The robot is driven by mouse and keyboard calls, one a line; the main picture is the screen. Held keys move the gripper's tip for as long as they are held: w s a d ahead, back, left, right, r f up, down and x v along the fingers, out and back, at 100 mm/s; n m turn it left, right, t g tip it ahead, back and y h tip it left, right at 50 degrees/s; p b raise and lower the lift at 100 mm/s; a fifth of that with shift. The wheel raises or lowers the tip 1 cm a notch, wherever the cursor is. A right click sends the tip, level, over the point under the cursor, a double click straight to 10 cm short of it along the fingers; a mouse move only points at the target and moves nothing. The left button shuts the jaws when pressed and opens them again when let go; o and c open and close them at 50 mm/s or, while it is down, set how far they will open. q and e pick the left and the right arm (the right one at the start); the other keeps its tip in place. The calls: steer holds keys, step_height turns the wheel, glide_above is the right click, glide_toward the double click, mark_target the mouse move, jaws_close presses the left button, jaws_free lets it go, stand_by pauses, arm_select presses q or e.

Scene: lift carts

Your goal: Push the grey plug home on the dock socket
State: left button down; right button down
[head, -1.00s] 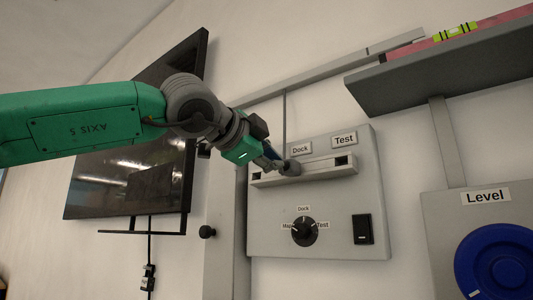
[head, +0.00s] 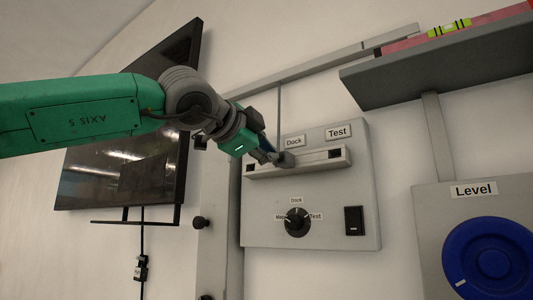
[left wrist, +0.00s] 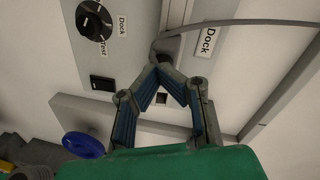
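The grey plug (head: 285,159) sits at the socket strip below the Dock label (head: 294,141). Its cable rises behind it. How deep it sits in the dock socket, I cannot tell. My left gripper (head: 272,155) comes from the left, with its fingertips at the plug. In the left wrist view the plug (left wrist: 168,48) shows just beyond the left gripper's fingertips (left wrist: 158,70). The fingers bend inward and their tips meet, with no plug visible between them. The tips appear to touch the plug's near end. The right gripper is out of view.
The panel (head: 270,226) carries a selector knob (head: 297,222) and a black rocker switch (head: 354,220). A grey shelf (head: 430,75) juts out above right. A dark screen (head: 120,165) stands behind my left arm.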

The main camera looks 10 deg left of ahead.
arm_select(q)
steer(key=shift+w+f, duration=0.15)
steer(key=shift+f, duration=0.1)
steer(key=b+v, duration=0.1)
steer(key=v, duration=1.2)
steer(key=shift+s, duration=0.35)
steer(key=shift+d, duration=0.15)
